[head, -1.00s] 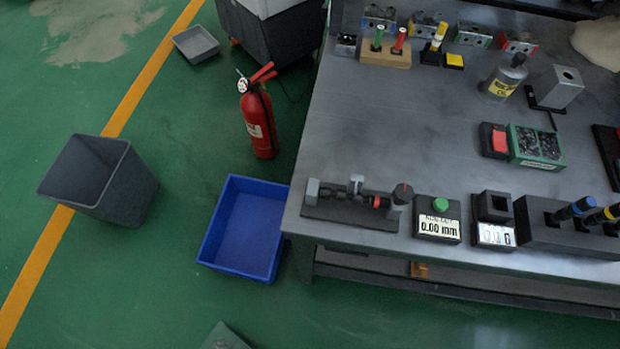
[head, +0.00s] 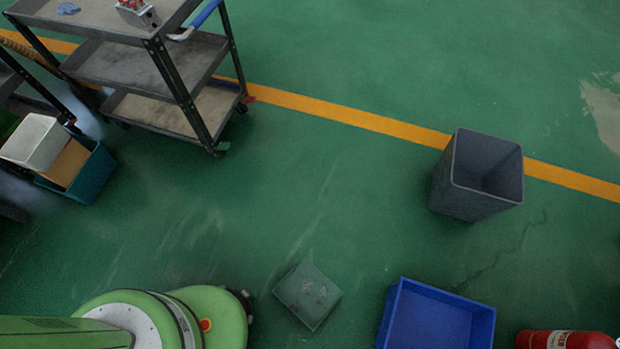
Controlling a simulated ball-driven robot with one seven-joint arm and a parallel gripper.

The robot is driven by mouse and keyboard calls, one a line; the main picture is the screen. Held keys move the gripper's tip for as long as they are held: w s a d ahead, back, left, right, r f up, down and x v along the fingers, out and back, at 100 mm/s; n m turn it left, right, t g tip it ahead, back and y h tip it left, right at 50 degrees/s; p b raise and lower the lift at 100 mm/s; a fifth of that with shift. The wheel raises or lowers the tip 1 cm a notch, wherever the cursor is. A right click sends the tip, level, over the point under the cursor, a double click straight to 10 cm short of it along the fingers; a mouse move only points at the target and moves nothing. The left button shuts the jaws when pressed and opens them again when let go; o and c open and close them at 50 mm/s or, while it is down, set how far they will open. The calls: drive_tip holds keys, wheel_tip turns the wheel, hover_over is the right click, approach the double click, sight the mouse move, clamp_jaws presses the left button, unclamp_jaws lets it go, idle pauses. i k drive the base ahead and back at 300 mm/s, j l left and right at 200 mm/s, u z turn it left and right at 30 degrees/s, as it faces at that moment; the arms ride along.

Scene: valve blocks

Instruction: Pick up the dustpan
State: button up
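I cannot pick out a dustpan for certain in the current head view. A flat, square grey-green piece (head: 308,294) with pale worn marks lies on the floor at the bottom middle; I cannot tell whether it is a dustpan or a plate. Green and white rounded parts of my own arm fill the bottom left corner. No gripper fingers show, so what my gripper holds, if anything, is hidden.
A blue open crate (head: 436,318) stands at the bottom right, with a red fire extinguisher (head: 566,340) beside it. A grey bin (head: 478,178) stands near the yellow line. A shelf cart (head: 150,62) and a teal bin (head: 88,180) are at left. Middle floor is clear.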

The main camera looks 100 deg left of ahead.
sight(312, 310)
drive_tip(key=k+u, duration=0.4)
drive_tip(key=k, duration=0.15)
drive_tip(key=k+j+u, duration=0.1)
drive_tip(key=k+u, duration=0.3)
drive_tip(key=k+j, duration=0.1)
drive_tip(key=k, duration=0.3)
drive_tip(key=k+j, duration=0.15)
drive_tip(key=k, duration=0.25)
